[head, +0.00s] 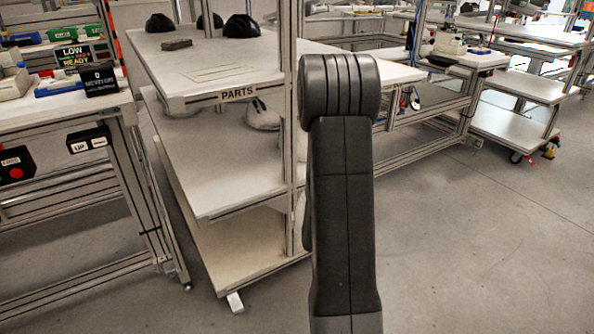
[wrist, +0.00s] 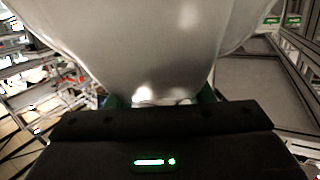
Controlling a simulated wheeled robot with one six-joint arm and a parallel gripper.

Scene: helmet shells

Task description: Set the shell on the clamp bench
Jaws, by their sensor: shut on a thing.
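A pale, glossy, rounded shell (wrist: 150,45) fills the upper middle of the wrist view. My gripper (wrist: 160,98) is shut on its near edge, with greenish fingertips at either side of it. The head view shows only my dark arm; the gripper and held shell are not visible there. A bench (head: 70,112) at the left of the head view carries a small display reading "LOW READY" and a black box. I cannot make out a clamp, so I cannot tell whether this is the clamp bench.
A table marked "PARTS" (head: 205,85) stands ahead, with dark domed shells (head: 242,27) and a small dark block (head: 177,44) on it. Pale rounded objects (head: 262,115) show beneath its top. More benches (head: 505,85) stand at the back right. The floor (head: 480,250) at right is clear.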

